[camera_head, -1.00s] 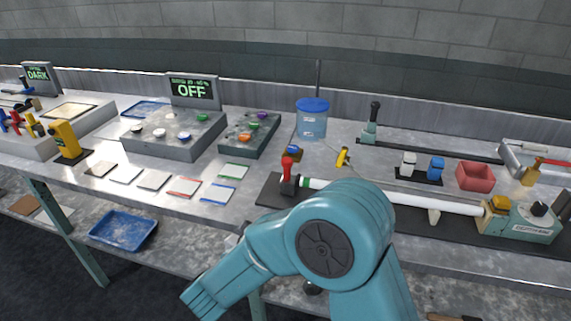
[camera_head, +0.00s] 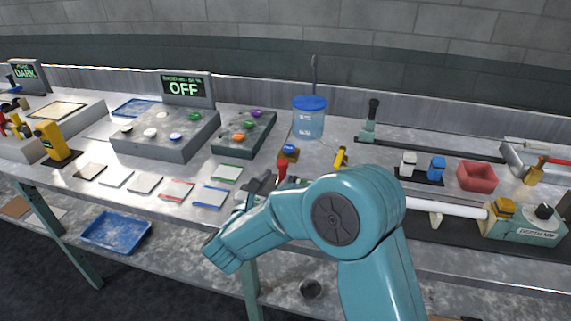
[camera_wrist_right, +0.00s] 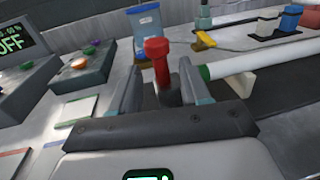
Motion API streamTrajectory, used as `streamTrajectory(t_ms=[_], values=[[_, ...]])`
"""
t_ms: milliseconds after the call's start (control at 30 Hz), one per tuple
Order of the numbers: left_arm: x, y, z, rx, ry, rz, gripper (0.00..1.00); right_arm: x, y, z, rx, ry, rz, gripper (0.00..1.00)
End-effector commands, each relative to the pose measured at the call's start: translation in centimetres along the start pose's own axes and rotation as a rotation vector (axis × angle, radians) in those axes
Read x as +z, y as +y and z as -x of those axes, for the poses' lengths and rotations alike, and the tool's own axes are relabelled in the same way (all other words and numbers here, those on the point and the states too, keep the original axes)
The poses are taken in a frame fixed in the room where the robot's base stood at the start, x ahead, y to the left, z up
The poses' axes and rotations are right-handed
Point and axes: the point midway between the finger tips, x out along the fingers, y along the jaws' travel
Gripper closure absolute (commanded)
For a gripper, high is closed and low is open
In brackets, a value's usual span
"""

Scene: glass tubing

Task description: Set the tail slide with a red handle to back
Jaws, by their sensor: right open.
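The tail slide's red handle (camera_head: 282,169) stands upright at the left end of the white glass tube (camera_head: 455,207) in the head view. In the right wrist view the red handle (camera_wrist_right: 157,58) rises between the two fingers of my right gripper (camera_wrist_right: 159,80). The fingers are open, one on each side, with a gap visible to the handle. In the head view my right gripper (camera_head: 262,186) is just left of and in front of the handle, and my arm hides the slide's base and part of the tube. My left gripper is not in view.
A blue-lidded jar (camera_head: 308,120) and a yellow tool (camera_head: 340,158) lie behind the handle. A red bin (camera_head: 476,175) and the green-grey headstock unit (camera_head: 522,222) stand to the right. Flat sample cards (camera_head: 211,196) lie to the left.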

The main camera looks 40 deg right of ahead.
Motion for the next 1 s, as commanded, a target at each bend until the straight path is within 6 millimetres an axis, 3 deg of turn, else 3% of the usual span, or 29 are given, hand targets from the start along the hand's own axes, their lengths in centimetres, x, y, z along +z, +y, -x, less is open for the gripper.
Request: streamTrajectory(t_ms=[100,300,700,833,867,1000], values=[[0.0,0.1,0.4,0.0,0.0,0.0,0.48,0.1,-0.1,-2.8,-0.004,-0.001,0.0,0.53],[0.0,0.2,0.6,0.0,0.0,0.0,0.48,0.1,0.1,-5.7,-0.002,-0.001,0.0,0.53],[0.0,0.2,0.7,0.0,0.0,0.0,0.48,0.0,0.2,-6.7,0.001,0.0,0.001,0.53],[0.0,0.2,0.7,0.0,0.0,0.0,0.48,0.0,0.2,-6.6,0.001,0.0,0.001,0.96],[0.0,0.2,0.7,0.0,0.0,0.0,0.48,0.0,0.2,-6.6,0.001,-0.001,0.0,1.0],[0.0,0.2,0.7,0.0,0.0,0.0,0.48,0.1,0.2,-6.6,0.001,-0.003,-0.001,1.0]])
